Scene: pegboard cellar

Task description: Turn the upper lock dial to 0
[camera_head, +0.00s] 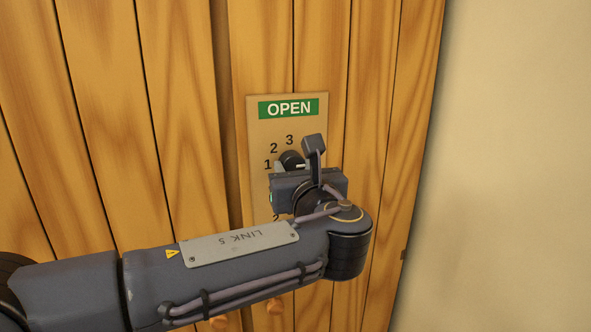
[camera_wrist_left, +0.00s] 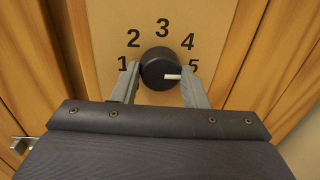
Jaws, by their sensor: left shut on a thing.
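The upper lock dial (camera_head: 291,158) is a round black knob on a tan plate (camera_head: 258,128) with a green OPEN label. In the left wrist view the dial (camera_wrist_left: 157,60) has the numbers 1 to 5 around its top. Its white pointer mark (camera_wrist_left: 172,77) points right, close to the 5. No 0 shows in either view. My left gripper (camera_head: 292,167) is shut on the dial, with one finger on each side of it in the left wrist view (camera_wrist_left: 160,72). My right gripper is not in view.
The plate is fixed to a wooden plank door (camera_head: 376,90). Below the dial a further 2 (camera_head: 276,217) shows, and my arm hides the rest there. A plain cream wall (camera_head: 510,170) is at the right. Metal hardware (camera_wrist_left: 20,144) shows at the wrist view's lower left.

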